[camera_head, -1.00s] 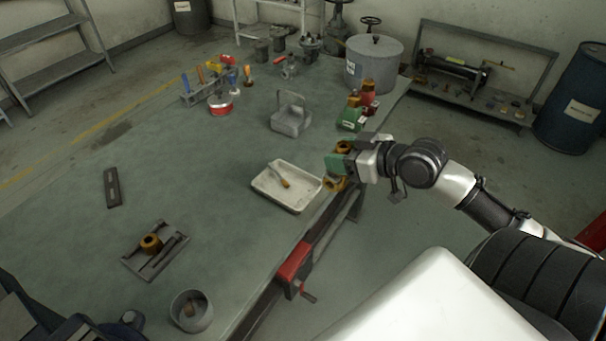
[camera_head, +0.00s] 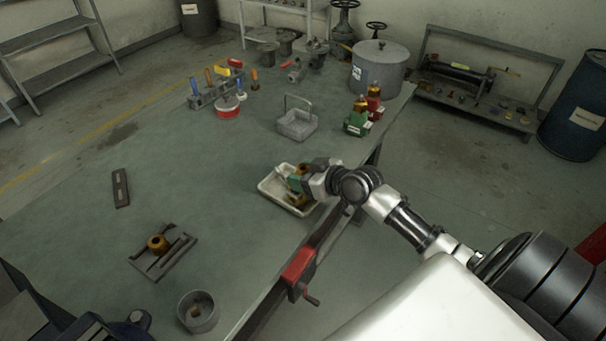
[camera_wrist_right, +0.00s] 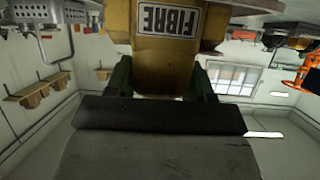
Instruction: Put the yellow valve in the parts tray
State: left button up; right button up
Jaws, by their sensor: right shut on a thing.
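The parts tray, a shallow off-white tray (camera_head: 272,190), lies near the table's right edge in the head view. My right gripper (camera_head: 297,183) is over the tray's right part. It is shut on the yellow valve (camera_head: 299,200), which shows partly, below the fingers. In the right wrist view the yellow valve (camera_wrist_right: 165,65) fills the top middle, with a "FIBRE" label, between the green fingers (camera_wrist_right: 162,80). I cannot tell whether the valve touches the tray. The gripper and valve hide the tray's right part. My left gripper is not clearly seen.
A wire-handled grey basket (camera_head: 298,124) stands behind the tray. Green (camera_head: 356,124) and red holders with brass parts stand at the right edge. A red vise (camera_head: 299,265) is on the front edge. A grey can (camera_head: 198,312) stands near left.

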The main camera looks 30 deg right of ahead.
jog(key=shift+f, duration=0.15)
jog(key=o, duration=1.1)
jog(key=shift+o, duration=0.2)
jog(key=shift+s, duration=0.1)
jog(key=v, duration=1.2)
jog(key=shift+b, duration=0.35)
